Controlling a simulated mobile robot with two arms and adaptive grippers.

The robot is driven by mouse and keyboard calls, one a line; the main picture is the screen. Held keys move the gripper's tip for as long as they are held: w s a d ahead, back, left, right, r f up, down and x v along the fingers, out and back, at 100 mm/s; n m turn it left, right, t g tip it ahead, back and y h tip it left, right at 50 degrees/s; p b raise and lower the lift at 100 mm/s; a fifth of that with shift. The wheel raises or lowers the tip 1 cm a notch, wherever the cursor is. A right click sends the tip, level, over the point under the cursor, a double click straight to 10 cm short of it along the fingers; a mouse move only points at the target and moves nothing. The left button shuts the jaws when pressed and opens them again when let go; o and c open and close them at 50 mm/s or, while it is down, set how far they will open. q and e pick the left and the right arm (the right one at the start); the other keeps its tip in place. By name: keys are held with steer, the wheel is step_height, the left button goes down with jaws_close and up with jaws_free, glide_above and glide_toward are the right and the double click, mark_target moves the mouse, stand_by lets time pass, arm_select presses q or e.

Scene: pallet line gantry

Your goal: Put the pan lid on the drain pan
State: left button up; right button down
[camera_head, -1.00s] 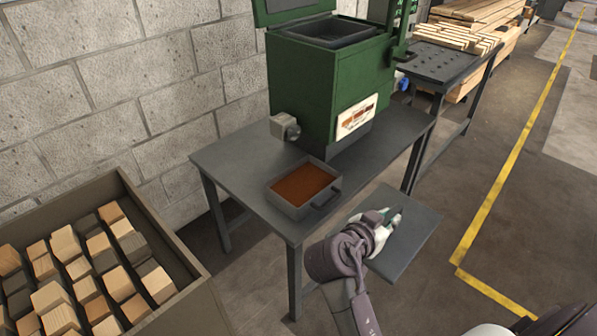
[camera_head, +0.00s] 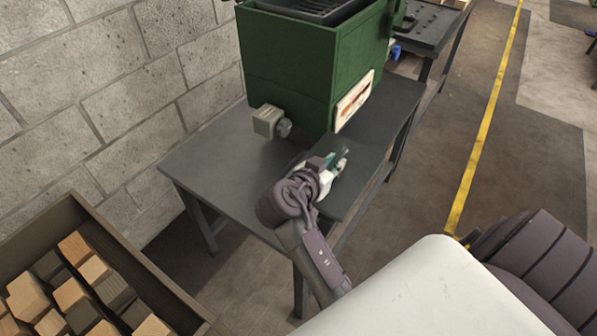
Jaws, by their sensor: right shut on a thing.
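My right gripper (camera_head: 338,160) is over the table in front of the green machine. It is shut on the pan lid (camera_head: 362,172), a flat dark grey plate. The lid lies roughly level over the table's right front part, and its far edge is close to the machine's base. The drain pan is not visible now; the lid, gripper and arm cover the area where it stood. I cannot tell whether the lid touches the pan. My left gripper is not in view.
The dark table (camera_head: 205,165) is bare at its left side. The green machine (camera_head: 310,75) stands at the back, with a knobbed valve block (camera_head: 268,121) low on its front. A crate (camera_head: 150,270) of wood blocks stands at lower left. A yellow line (camera_head: 487,120) marks the floor.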

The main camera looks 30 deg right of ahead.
steer(key=w+a+f, duration=0.1)
steer(key=w, duration=0.1)
steer(key=w+a+f, duration=0.1)
steer(key=w+f, duration=0.1)
steer(key=w, duration=0.1)
steer(key=w+a+f, duration=0.1)
steer(key=w+f, duration=0.1)
steer(key=w, duration=0.1)
steer(key=shift+a+f, duration=0.1)
step_height(320, 180, down, 4)
steer(key=shift+r, duration=0.1)
steer(key=shift+s, duration=0.1)
steer(key=shift+f+b, duration=0.4)
steer(key=shift+f, duration=0.15)
steer(key=c, duration=1.5)
jaws_free()
steer(key=shift+c, duration=0.2)
steer(key=o, duration=0.4)
steer(key=shift+o, duration=0.2)
steer(key=shift+r, duration=0.1)
